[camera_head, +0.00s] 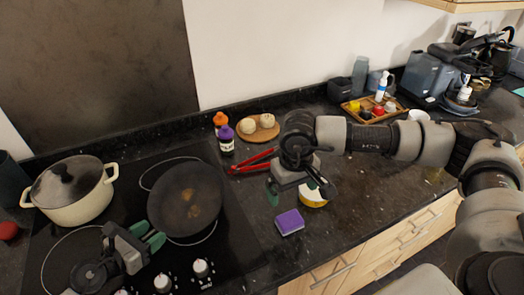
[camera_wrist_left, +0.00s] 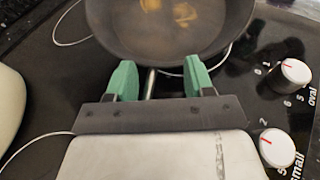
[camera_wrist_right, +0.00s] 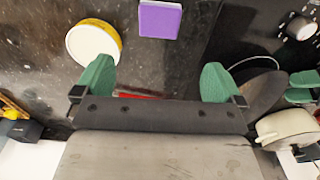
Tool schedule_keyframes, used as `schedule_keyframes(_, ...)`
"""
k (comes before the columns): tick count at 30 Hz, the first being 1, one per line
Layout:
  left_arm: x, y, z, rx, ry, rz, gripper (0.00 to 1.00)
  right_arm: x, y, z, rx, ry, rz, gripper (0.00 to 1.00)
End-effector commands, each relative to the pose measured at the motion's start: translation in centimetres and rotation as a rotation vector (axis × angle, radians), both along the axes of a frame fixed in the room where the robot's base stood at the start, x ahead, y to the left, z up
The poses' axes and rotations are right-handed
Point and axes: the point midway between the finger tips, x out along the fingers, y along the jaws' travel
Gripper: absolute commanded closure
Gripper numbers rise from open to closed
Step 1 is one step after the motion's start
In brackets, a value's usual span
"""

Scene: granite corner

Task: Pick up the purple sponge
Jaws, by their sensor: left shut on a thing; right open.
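The purple sponge (camera_head: 289,222) lies flat on the dark counter to the right of the stove, close to the front edge. It also shows at the top of the right wrist view (camera_wrist_right: 160,18). My right gripper (camera_head: 298,190) is open and empty above the counter, behind the sponge and apart from it. Its two green fingers (camera_wrist_right: 158,82) show in the right wrist view with nothing held between them. My left gripper (camera_head: 148,240) is at the front of the stove, shut on the handle of the dark frying pan (camera_head: 185,198); the handle (camera_wrist_left: 151,84) shows between its fingers.
A yellow round container (camera_head: 316,200) stands beside the sponge, partly hidden by my right gripper. A red-handled tool (camera_head: 250,167) lies behind. A lidded cream pot (camera_head: 72,190) sits on the stove at left.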

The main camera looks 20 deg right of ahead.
Motion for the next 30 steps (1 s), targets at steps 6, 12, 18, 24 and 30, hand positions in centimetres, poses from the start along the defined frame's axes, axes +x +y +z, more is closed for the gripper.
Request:
schedule_keyframes(6,-0.6,0.0,-1.4,0.012,0.026,-0.007,0.61,-0.2,0.2,-0.4,0.005,0.01,0.003,0.01)
schedule_keyframes(12,-0.6,0.0,-1.4,0.012,0.026,-0.007,0.61,-0.3,0.0,-1.0,0.004,0.011,-0.005,0.01)
schedule_keyframes(18,-0.6,0.0,-1.4,0.012,0.026,-0.007,0.61,-0.3,-0.1,-4.4,0.003,0.012,-0.005,0.01)
schedule_keyframes(24,-0.6,0.0,-1.3,0.012,0.026,-0.007,0.61,-0.2,-0.1,-6.8,0.003,0.008,-0.006,0.01)
schedule_keyframes(30,-0.6,0.0,-1.4,0.012,0.026,-0.007,0.61,-0.6,-0.1,-8.6,0.003,0.011,-0.005,0.01)
